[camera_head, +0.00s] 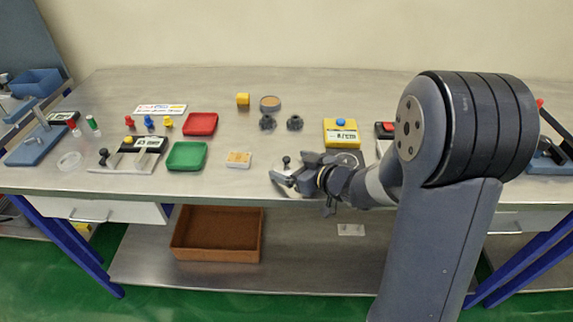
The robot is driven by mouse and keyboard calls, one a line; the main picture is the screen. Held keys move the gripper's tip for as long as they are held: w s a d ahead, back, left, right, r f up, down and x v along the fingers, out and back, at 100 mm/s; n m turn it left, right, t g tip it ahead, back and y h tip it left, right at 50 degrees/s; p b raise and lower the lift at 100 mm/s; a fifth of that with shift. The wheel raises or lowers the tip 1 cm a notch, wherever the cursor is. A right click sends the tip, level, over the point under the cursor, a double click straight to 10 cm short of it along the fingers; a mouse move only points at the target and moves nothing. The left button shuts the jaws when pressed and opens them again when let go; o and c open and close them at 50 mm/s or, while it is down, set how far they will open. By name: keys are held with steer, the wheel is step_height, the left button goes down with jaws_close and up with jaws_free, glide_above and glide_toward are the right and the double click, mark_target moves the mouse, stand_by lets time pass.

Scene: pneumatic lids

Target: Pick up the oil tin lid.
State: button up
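My gripper (285,177) is low over the front edge of the steel bench, left of my forearm. A small black knob (286,160) shows right at its far side, and the part beneath is hidden by the gripper. I cannot tell whether the fingers touch it or whether they are open. I cannot tell for sure which thing is the oil tin lid. A round grey tin with a tan top (270,103) stands farther back. A round metallic piece (346,159) is partly hidden behind my arm.
Two dark knobbed pieces (267,122) (294,123) stand behind the gripper. A yellow box with a blue button (341,132) is to the right. A yellow-topped card (239,159), a green tray (187,156) and a red tray (201,124) lie left. An orange-brown bin (217,253) sits on the lower shelf.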

steer(key=c, duration=1)
